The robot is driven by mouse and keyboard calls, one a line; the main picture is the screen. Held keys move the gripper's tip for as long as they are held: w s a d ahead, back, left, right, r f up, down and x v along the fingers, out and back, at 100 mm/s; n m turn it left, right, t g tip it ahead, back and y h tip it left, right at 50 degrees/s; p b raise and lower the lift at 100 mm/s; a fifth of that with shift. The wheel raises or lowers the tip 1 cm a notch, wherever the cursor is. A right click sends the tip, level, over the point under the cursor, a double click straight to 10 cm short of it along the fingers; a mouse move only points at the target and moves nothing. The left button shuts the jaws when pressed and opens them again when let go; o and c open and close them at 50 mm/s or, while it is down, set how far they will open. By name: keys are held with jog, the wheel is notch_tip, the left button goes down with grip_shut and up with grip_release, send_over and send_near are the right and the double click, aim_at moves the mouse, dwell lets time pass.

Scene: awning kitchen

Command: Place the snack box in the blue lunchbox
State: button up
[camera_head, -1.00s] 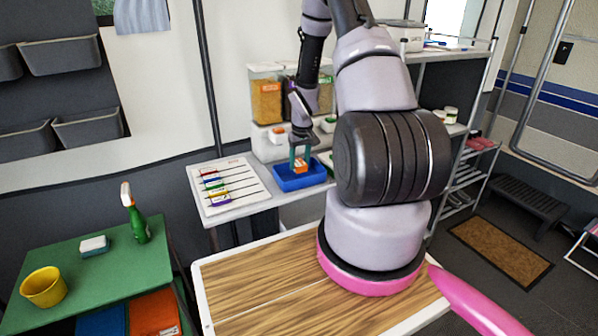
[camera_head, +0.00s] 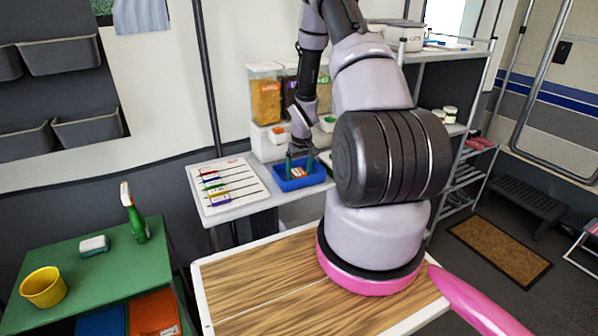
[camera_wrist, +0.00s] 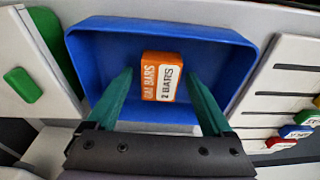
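The snack box (camera_wrist: 162,77) is small, orange and white, with "BARS" lettering. It lies inside the blue lunchbox (camera_wrist: 240,50), near its middle, in the wrist view. In the head view the snack box (camera_head: 298,172) shows low inside the lunchbox (camera_head: 290,186) on the counter. My gripper (camera_wrist: 160,80) has its two green fingers spread, one on each side of the snack box with gaps between. In the head view my gripper (camera_head: 299,162) is over the lunchbox, fingers pointing down and apart.
A white board with coloured tags (camera_head: 228,186) lies left of the lunchbox. Food containers (camera_head: 266,98) and a small white box with an orange item (camera_head: 278,135) stand behind it. A green table (camera_head: 95,270) stands at the lower left.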

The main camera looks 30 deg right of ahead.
notch_tip(320, 180, up, 12)
jog(key=s, duration=0.2)
notch_tip(320, 180, up, 12)
jog(key=r+t, duration=0.1)
send_over(301, 175)
jog(key=s+a, duration=0.1)
jog(key=a, duration=0.2)
jog(key=s+a+r+m+t, duration=0.1)
jog(key=s+a+r, duration=0.15)
jog(key=r, duration=0.35)
jog(key=s+a+r+m, duration=0.1)
jog(key=s+r, duration=0.2)
jog(key=r, duration=0.2)
jog(key=s+a+r+m+t+y, duration=0.1)
jog(key=s+a+r, duration=0.3)
jog(key=s, duration=0.5)
jog(key=s+a+r+m+t+y, duration=0.1)
jog(key=s+a+r+t, duration=0.1)
jog(key=s+a+r, duration=0.3)
jog(key=s+r, duration=0.3)
jog(key=s, duration=0.1)
jog(key=shift+s+r, duration=0.3)
jog(key=shift+r, duration=0.05)
jog(key=shift+d, duration=0.1)
